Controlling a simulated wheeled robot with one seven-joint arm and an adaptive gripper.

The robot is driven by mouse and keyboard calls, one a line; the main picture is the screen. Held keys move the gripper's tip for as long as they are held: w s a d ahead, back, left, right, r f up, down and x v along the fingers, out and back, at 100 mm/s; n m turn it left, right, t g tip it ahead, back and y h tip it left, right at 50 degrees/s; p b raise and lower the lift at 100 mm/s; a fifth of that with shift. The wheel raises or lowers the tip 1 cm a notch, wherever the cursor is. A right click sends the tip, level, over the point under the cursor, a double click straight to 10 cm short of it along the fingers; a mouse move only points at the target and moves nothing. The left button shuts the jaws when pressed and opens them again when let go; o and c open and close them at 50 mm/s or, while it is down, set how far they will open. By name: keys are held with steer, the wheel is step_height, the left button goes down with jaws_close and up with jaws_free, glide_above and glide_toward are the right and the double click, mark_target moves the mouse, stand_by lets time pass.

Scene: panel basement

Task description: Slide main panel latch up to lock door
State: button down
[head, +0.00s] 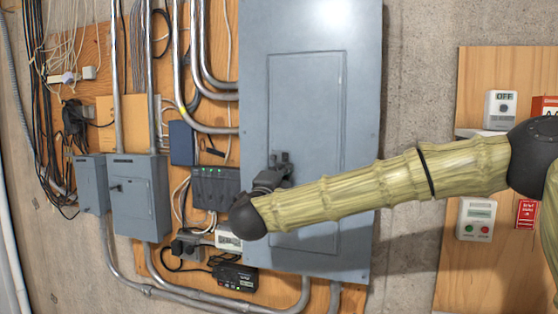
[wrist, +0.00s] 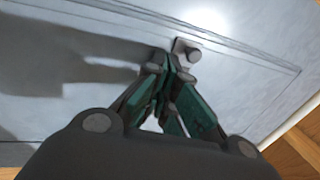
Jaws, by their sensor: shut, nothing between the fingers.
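The main panel (head: 305,30) is a tall grey metal box on the wall, and its inner door (head: 310,85) looks closed in the head view. In the wrist view, the latch (wrist: 188,48) is a small grey plate with a dark round knob near the door's edge. My gripper (wrist: 170,62) is shut and empty, with its fingertips right beside the latch; I cannot tell whether they touch it. In the head view, my gripper (head: 282,160) is in front of the door's left part, and the latch is hidden or hard to make out behind it.
Two smaller grey boxes (head: 140,200) with conduits stand left of the panel. Dark modules (head: 213,185) and a small black device (head: 235,278) sit close to its left edge. On the right, a wooden board (head: 480,75) carries an OFF switch box (head: 500,110) and red signs.

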mark_target(284, 160)
steer(key=shift+d+r, duration=0.1)
steer(key=shift+r, duration=0.9)
stand_by(1.2)
steer(key=shift+f+b, duration=0.35)
steer(key=shift+s, duration=0.1)
stand_by(0.5)
steer(key=shift+s+a+f, duration=0.1)
steer(key=shift+s+a, duration=0.1)
steer(key=shift+s, duration=0.05)
steer(key=shift+s+a+b, duration=0.4)
steer(key=shift+s+b, duration=0.25)
steer(key=shift+s, duration=0.15)
steer(key=shift+s+a+b, duration=0.1)
steer(key=shift+s+b, duration=0.25)
steer(key=shift+s, duration=0.3)
steer(key=shift+s+a+b, duration=0.25)
steer(key=shift+s+b, duration=0.1)
steer(key=shift+s, duration=0.45)
steer(key=shift+s+a+b, duration=0.25)
steer(key=shift+s+b, duration=0.1)
steer(key=shift+s, duration=0.4)
